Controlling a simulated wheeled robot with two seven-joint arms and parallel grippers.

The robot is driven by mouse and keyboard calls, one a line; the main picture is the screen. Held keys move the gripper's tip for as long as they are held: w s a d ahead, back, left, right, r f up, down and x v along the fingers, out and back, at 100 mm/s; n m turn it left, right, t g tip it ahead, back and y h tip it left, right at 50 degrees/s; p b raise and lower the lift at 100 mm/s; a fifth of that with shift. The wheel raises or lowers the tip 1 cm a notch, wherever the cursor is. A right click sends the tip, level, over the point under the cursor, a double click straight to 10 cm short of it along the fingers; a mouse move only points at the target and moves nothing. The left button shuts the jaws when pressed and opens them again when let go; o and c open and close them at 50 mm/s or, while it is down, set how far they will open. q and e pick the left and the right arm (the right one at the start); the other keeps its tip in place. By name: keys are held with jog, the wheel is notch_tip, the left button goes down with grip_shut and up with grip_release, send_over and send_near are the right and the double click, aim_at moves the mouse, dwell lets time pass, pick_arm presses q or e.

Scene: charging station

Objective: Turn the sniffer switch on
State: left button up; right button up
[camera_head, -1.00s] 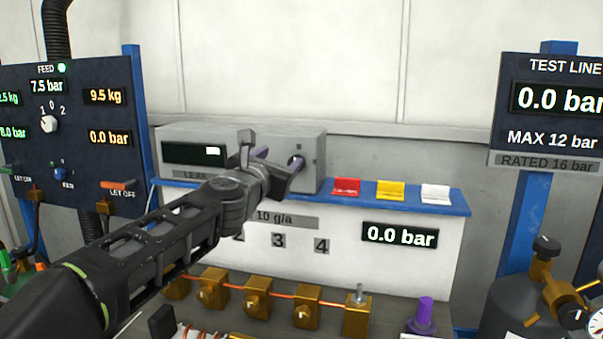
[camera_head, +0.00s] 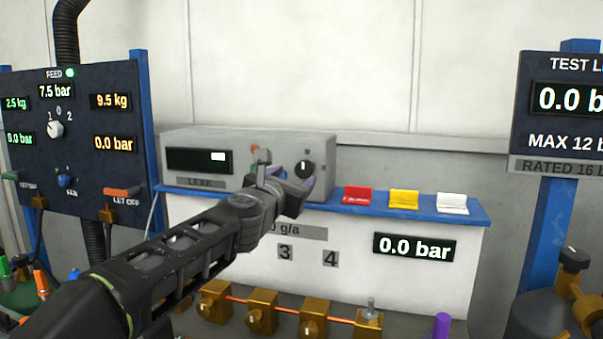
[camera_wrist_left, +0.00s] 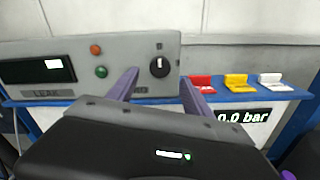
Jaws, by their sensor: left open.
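The grey leak unit (camera_head: 195,143) stands on the blue shelf, with a dark display and a LEAK label. A black rotary knob (camera_head: 304,169) is on its right part. In the left wrist view the knob (camera_wrist_left: 160,66) has a white mark pointing roughly up. My left gripper (camera_head: 286,180) is open, in front of the unit's right part. In the left wrist view its two purple fingers (camera_wrist_left: 158,84) are spread, one lower left and one lower right of the knob. The knob appears between and beyond the tips, with no visible contact. My right gripper is out of view.
Orange (camera_wrist_left: 96,50) and green (camera_wrist_left: 101,72) buttons sit left of the knob. Red (camera_head: 359,195), yellow (camera_head: 404,199) and white (camera_head: 452,203) blocks stand on the shelf to the right. Brass valves (camera_head: 262,319) line up below. A feed panel (camera_head: 85,165) is at left.

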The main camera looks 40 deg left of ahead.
aim_at(303, 170)
pick_arm(q)
jog(key=x, duration=0.6)
jog(key=shift+w+a, duration=0.15)
jog(key=shift+w, duration=0.1)
grip_shut()
dwell(0.3)
